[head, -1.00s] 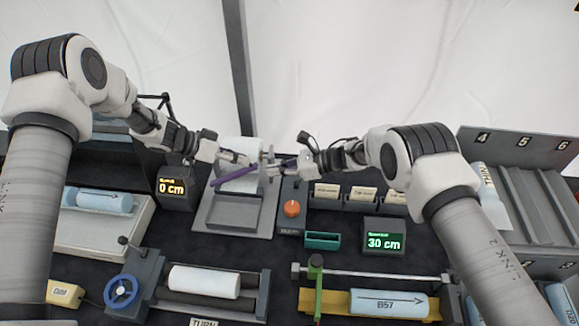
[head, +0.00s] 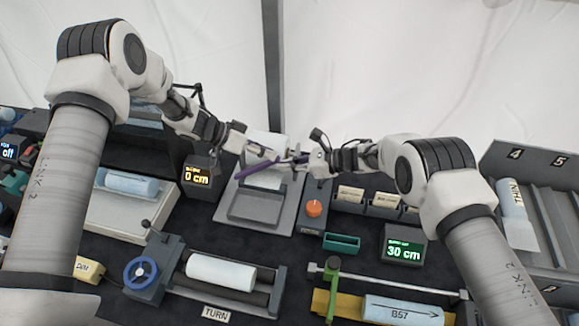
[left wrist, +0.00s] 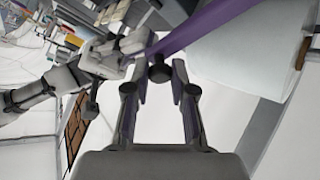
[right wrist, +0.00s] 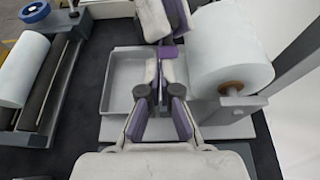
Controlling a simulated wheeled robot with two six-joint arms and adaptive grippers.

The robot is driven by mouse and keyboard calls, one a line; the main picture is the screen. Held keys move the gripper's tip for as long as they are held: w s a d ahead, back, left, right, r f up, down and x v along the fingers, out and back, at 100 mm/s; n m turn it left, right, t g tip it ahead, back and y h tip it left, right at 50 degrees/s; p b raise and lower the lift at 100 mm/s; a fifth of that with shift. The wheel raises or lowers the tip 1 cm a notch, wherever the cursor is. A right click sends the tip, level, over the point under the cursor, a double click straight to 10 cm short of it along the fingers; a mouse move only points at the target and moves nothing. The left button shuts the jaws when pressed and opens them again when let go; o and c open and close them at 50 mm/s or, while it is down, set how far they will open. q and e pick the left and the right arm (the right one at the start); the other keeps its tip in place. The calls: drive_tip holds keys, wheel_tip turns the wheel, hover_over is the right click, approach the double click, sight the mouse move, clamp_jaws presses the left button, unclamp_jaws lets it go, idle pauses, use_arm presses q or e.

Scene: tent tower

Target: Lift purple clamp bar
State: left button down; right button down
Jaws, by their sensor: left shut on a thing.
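The purple clamp bar (head: 257,169) slants above the grey stand in the middle of the head view. It also shows in the left wrist view (left wrist: 218,22), passing beyond the fingertips, with a dark knob between the fingers. My left gripper (head: 258,151) is shut on the bar near its knob. My right gripper (head: 304,159) is at the bar's right end, facing the left gripper. The bar's lower contact is hidden.
An orange knob (head: 314,208) and a 30 cm display (head: 404,247) lie to the right. A roller bench with a white cylinder (head: 221,272) is in front.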

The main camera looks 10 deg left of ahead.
use_arm(q)
drive_tip(key=c, duration=1)
unclamp_jaws()
drive_tip(key=shift+s+d+f, duration=0.15)
drive_tip(key=shift+d+f, duration=0.05)
use_arm(e)
drive_tip(key=shift+w+r, duration=0.2)
drive_tip(key=shift+r, duration=0.05)
use_arm(q)
drive_tip(key=shift+a, duration=0.1)
